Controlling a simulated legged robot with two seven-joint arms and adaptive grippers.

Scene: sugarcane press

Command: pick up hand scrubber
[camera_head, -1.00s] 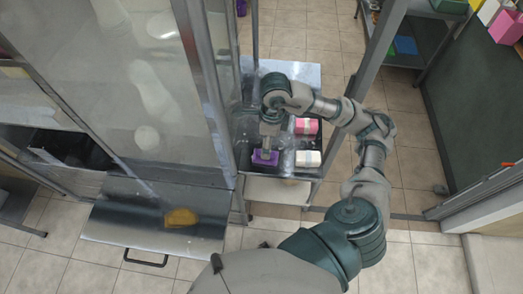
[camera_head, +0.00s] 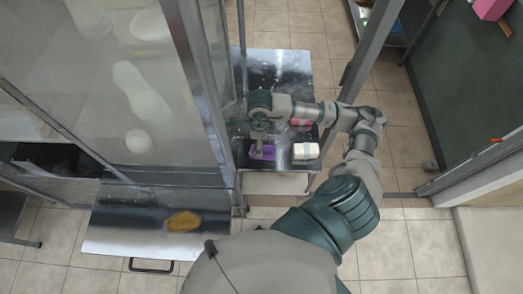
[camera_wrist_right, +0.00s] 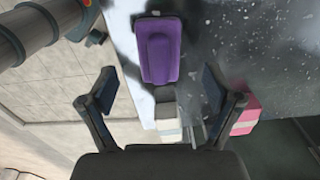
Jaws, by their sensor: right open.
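A purple hand scrubber (camera_head: 263,153) with a raised grip lies on the metal table beside the glass-sided machine. In the right wrist view the purple scrubber (camera_wrist_right: 160,50) is ahead of the fingertips, roughly centred between them, and not held. My right gripper (camera_wrist_right: 160,92) is open and empty, its two fingers spread wide. In the head view my right gripper (camera_head: 260,140) hangs just over the purple scrubber and partly covers it. My left gripper is not in view.
A white block (camera_head: 306,151) lies right of the scrubber, and a pink one (camera_head: 301,123) lies behind it, partly hidden by my arm. A metal post and glass panel (camera_head: 190,70) stand close on the left. A yellow item (camera_head: 184,221) lies on the lower tray (camera_head: 110,240).

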